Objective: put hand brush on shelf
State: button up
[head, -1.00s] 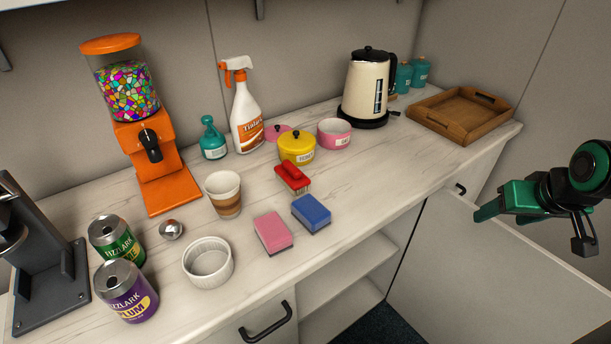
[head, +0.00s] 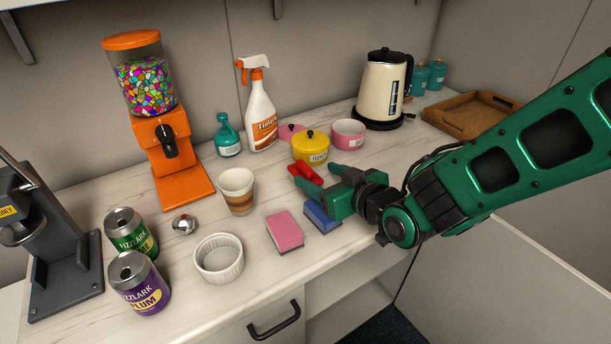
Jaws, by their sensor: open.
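The red hand brush (head: 303,173) lies on the white counter, between the yellow pot and the blue sponge. My gripper (head: 316,178) is open and reaches in from the right, low over the counter. Its green fingers are at the brush, which they partly hide. I cannot tell whether they touch it. Open shelves (head: 345,300) also show below the counter.
A blue sponge (head: 321,217) and a pink sponge (head: 285,231) lie just in front of the brush. A yellow pot (head: 311,149) stands close behind it. A paper cup (head: 237,191) is to the left. A spray bottle (head: 262,112) and kettle (head: 384,88) stand at the back.

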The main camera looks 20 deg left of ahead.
aim_at(305, 169)
jog(key=shift+f+x, duration=0.1)
jog(key=shift+x, duration=1.85)
jog(key=shift+f+x, duration=0.15)
jog(key=shift+x, duration=1.8)
jog(key=shift+d, duration=0.15)
jog(key=c, duration=1.3)
jog(key=shift+c, duration=0.3)
jog(key=shift+r, duration=0.15)
